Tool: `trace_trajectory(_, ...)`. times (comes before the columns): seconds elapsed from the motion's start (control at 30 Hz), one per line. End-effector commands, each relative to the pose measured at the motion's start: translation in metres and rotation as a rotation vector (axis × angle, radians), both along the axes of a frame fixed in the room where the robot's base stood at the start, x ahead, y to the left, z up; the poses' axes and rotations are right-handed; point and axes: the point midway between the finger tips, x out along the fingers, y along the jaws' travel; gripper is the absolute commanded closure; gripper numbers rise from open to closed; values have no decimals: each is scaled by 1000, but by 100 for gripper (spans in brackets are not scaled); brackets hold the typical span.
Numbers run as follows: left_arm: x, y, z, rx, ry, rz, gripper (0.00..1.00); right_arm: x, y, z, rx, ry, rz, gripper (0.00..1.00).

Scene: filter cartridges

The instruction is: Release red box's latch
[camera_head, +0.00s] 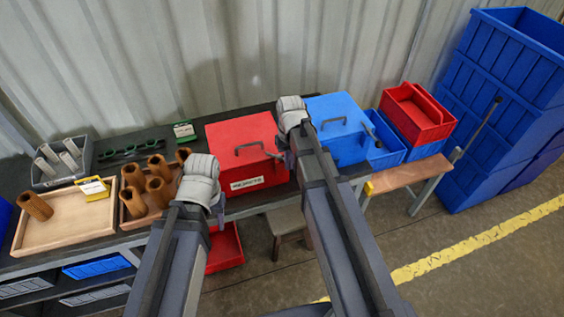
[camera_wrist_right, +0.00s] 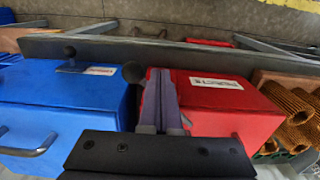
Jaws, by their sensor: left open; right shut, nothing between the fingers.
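The red box (camera_head: 245,145) stands closed on the bench, with a dark handle on its lid and a white label on its front. In the right wrist view the red box (camera_wrist_right: 225,108) is right of my right gripper (camera_wrist_right: 162,78). That gripper is shut and empty, beside the red box's edge near the blue box. A black ball knob (camera_wrist_right: 132,72) shows just left of the fingers; it may belong to the red box's latch, but its lever is hidden. My left gripper (camera_head: 205,185) is left of the red box, its fingers mostly hidden by my wrist.
A blue box (camera_head: 340,125) with a dark lever stands right of the red box. Brown cartridges stand in a wooden tray (camera_head: 128,222) at left, near another tray (camera_head: 35,243). A red bin (camera_head: 418,112) and stacked blue crates (camera_head: 505,110) are at right.

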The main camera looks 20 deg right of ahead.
Motion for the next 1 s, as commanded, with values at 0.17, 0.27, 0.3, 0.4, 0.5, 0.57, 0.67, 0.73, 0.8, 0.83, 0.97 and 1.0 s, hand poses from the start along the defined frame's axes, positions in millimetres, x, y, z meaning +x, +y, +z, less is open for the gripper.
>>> trace_trajectory(0.17,0,0,0,0,0,0,50,1,-3,0,0,0,0,100)
trace_trajectory(0.27,0,0,0,0,0,0,50,1,-2,0,0,0,0,100)
trace_trajectory(0.3,0,0,0,0,0,0,50,1,-2,0,0,0,0,100)
trace_trajectory(0.4,0,0,0,0,0,0,50,2,-3,0,0,0,0,100)
trace_trajectory(0.5,0,0,0,0,0,0,50,5,-6,0,0,0,0,100)
trace_trajectory(0.57,0,0,0,0,0,0,50,7,-9,0,0,0,-1,100)
trace_trajectory(0.67,0,0,0,0,0,0,50,10,-13,0,0,0,-1,100)
trace_trajectory(0.73,0,0,0,0,0,0,50,10,-14,0,0,0,-1,100)
trace_trajectory(0.8,0,0,0,0,0,0,50,10,-14,0,0,0,0,100)
trace_trajectory(0.83,0,0,0,0,0,0,50,10,-14,0,0,0,0,100)
trace_trajectory(0.97,0,0,0,0,0,0,50,10,-14,0,0,0,0,100)
trace_trajectory(1.0,0,0,0,0,0,0,50,10,-14,0,0,0,0,100)
